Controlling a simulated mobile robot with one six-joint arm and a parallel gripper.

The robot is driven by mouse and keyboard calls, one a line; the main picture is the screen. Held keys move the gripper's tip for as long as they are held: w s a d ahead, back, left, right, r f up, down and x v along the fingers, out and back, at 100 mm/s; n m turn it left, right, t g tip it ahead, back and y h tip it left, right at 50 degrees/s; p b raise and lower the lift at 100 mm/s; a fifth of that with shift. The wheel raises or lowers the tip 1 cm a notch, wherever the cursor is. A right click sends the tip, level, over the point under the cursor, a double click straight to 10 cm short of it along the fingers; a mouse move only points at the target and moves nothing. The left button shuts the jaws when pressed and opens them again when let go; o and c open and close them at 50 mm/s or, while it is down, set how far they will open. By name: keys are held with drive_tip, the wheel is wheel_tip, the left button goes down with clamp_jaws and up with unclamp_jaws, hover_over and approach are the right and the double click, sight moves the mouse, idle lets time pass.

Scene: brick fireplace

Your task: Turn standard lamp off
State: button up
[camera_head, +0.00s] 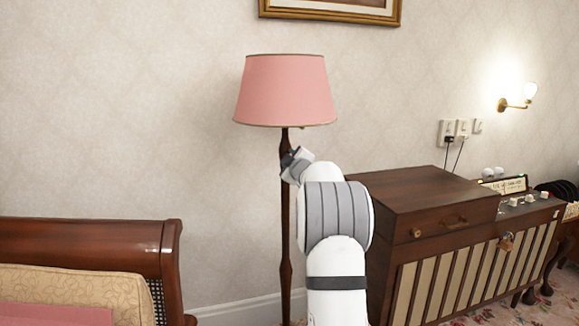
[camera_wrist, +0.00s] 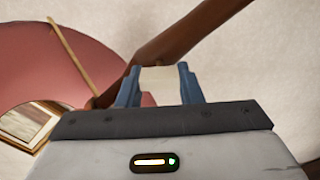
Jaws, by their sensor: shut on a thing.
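The standard lamp has a pink shade (camera_head: 285,92) on a slim dark wooden pole (camera_head: 286,240), upright against the wall. Whether its bulb is lit I cannot tell; no clear glow shows on the shade. My gripper (camera_head: 291,160) is at the upper pole, just below the shade. In the wrist view the shade (camera_wrist: 45,50) fills the upper left and the pole (camera_wrist: 190,35) runs slantwise behind the blue fingertips (camera_wrist: 159,82). My gripper is shut on the standard lamp; which part is between the fingers is not clear.
A dark wooden cabinet (camera_head: 430,195) stands to the right of the lamp. A wooden-framed sofa (camera_head: 90,240) with cushions is at lower left. A framed picture (camera_head: 335,10) hangs above.

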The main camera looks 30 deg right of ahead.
drive_tip(key=n+b, duration=0.1)
drive_tip(key=n, duration=0.1)
drive_tip(key=n+b, duration=0.1)
drive_tip(key=shift+f+n, duration=0.3)
drive_tip(key=shift+n, duration=0.1)
drive_tip(key=shift+n+b, duration=0.95)
drive_tip(key=shift+n, duration=0.75)
drive_tip(key=o, duration=1)
drive_tip(key=shift+r, duration=0.1)
drive_tip(key=shift+s, duration=0.1)
drive_tip(key=v, duration=0.7)
drive_tip(key=shift+s+a+b, duration=0.1)
drive_tip(key=shift+s+b, duration=0.2)
drive_tip(key=shift+b, duration=0.05)
